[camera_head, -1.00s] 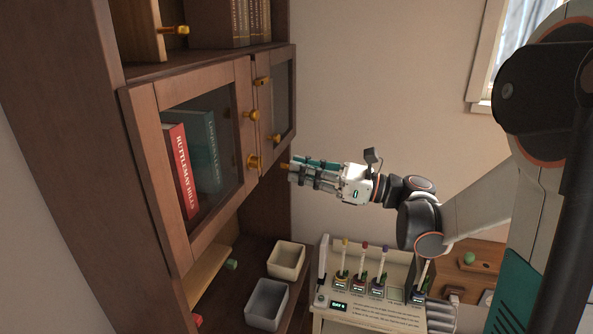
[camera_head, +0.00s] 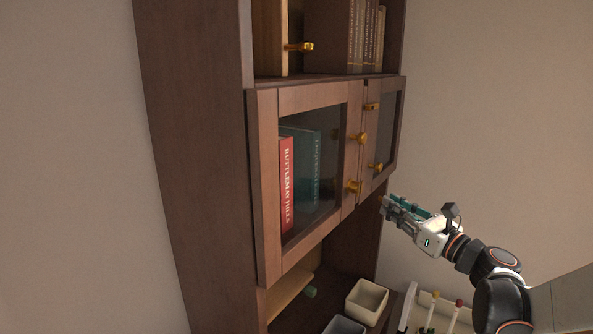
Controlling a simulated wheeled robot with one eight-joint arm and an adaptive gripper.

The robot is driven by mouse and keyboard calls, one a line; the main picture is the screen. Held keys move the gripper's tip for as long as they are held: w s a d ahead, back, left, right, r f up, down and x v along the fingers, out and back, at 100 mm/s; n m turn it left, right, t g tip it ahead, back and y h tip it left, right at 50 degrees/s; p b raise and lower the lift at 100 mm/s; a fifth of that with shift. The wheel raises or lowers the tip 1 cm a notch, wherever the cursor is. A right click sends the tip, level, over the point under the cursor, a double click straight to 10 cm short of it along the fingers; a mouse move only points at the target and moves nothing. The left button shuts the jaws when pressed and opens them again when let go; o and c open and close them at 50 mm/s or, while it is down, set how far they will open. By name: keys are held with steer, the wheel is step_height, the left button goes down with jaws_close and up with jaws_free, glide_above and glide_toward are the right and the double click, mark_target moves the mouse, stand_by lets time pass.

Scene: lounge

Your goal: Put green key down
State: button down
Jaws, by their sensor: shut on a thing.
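My gripper (camera_head: 396,210) is at the lower right, to the right of the cabinet's glass doors and apart from them. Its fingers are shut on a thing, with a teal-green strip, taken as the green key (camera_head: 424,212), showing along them. The fingers hide most of the key's shape, and its tip cannot be made out clearly.
A dark wooden cabinet has a left glass door (camera_head: 265,190) and a right glass door (camera_head: 388,130), with gold knobs and locks. A red book (camera_head: 287,185) stands inside.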

steer(key=w+d+f+m+t+h+b, duration=0.1)
steer(key=w+f+m+h+b, duration=0.2)
steer(key=f, duration=0.6)
steer(key=w+d+f+m+t+h+b, duration=0.1)
steer(key=w+f+m+t+h+b, duration=0.1)
steer(key=f+h, duration=0.5)
steer(key=shift+w+d+f+m+h+b, duration=0.35)
steer(key=shift+w+f+m+b, duration=0.4)
steer(key=shift+f, duration=0.9)
steer(key=shift+w, duration=0.1)
